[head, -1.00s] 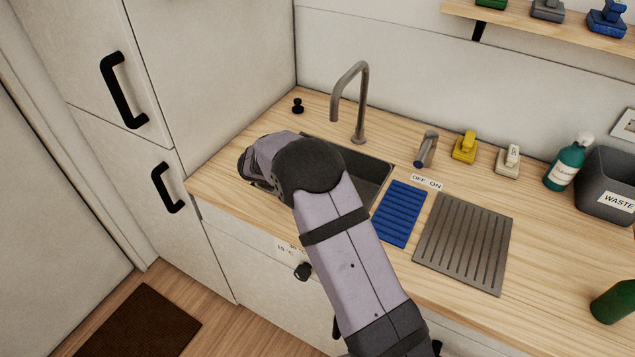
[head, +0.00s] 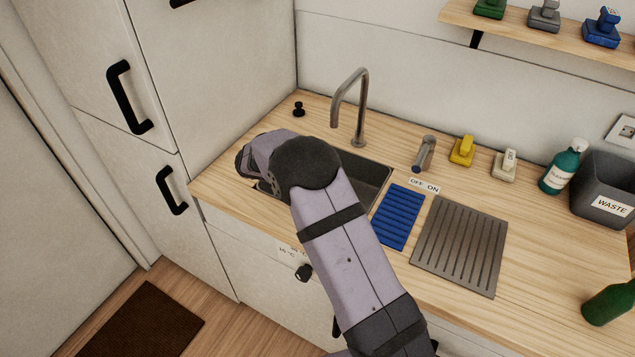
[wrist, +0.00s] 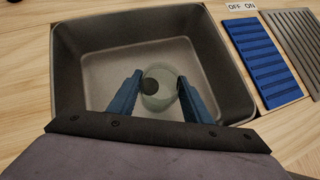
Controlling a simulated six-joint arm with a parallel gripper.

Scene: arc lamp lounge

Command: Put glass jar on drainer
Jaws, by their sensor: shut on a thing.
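The glass jar (wrist: 169,80) is a pale green, see-through round vessel, in the wrist view inside the sink basin. My gripper (wrist: 160,82) is shut on it, with one blue finger on each side. A dark round spot shows at the jar's left part. In the head view my arm hides the gripper and the jar. A grey grooved board (head: 460,246), which looks like the drainer, lies flat and empty on the counter to the right of the sink. Its corner also shows in the wrist view (wrist: 300,35).
The grey sink (head: 370,175) has raised walls around the jar, with a tall tap (head: 359,110) behind. A blue ribbed mat (head: 398,217) lies between sink and grooved board.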

